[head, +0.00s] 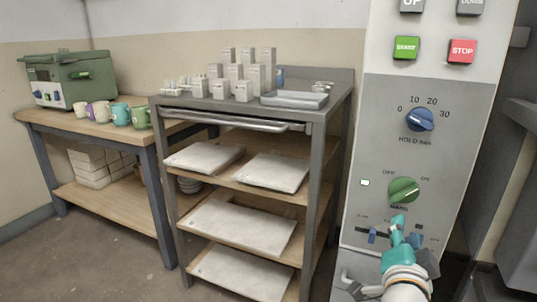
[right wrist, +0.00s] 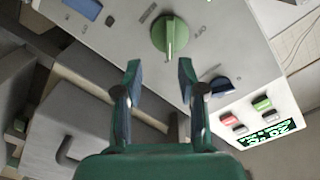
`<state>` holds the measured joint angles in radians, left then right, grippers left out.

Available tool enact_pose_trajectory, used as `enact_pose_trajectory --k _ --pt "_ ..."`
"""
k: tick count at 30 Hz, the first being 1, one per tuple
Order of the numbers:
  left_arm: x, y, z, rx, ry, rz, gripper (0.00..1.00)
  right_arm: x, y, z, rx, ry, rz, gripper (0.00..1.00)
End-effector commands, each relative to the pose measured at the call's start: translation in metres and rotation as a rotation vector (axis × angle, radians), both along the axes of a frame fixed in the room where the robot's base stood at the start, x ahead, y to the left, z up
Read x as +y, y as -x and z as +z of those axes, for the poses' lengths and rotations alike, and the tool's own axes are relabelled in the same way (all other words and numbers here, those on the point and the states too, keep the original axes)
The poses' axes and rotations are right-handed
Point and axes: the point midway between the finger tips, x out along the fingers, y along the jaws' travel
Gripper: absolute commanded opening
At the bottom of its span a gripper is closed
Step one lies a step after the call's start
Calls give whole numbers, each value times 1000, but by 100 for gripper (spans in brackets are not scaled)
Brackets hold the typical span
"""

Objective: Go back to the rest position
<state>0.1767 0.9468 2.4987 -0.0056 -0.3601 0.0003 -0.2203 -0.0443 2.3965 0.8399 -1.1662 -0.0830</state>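My right gripper (head: 402,228) is in front of the grey control panel (head: 384,150), just below the green MAINS knob (head: 403,190) in the head view. In the right wrist view my right gripper (right wrist: 159,80) has its two fingers spread with nothing between them. The green knob (right wrist: 170,37) shows beyond the fingertips there, apart from them. Its pointer mark lies toward the gap between the fingers. My left gripper is in neither view.
The panel also carries a blue HOLD knob (head: 420,119), a green START button (head: 407,47) and a red STOP button (head: 462,51). A metal rack (head: 340,100) with white slabs stands left of it. A wooden table (head: 40,118) holds mugs and a green machine (head: 70,77). Floor in front is clear.

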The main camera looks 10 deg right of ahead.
Motion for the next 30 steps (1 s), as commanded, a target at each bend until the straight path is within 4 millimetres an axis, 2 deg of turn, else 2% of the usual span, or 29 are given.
enact_pose_trajectory --k 5,10,12,14,15,18,21,25,27,30 --pt "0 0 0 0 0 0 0 -6 -20 -83 197 38 -16 40" --pt "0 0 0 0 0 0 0 11 -33 -205 473 84 106 40" --pt "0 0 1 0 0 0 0 24 -30 -257 589 83 188 40" --pt "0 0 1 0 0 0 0 38 -21 -300 687 71 267 40" --pt "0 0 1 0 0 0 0 49 -13 -328 750 60 324 40" --pt "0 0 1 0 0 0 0 78 16 -391 903 16 474 40" --pt "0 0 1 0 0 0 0 107 51 -439 1037 -34 621 40" --pt "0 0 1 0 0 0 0 142 96 -477 1173 -95 799 40" --pt "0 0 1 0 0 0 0 160 120 -490 1236 -124 894 40" --pt "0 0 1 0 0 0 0 184 154 -497 1316 -152 1049 40"
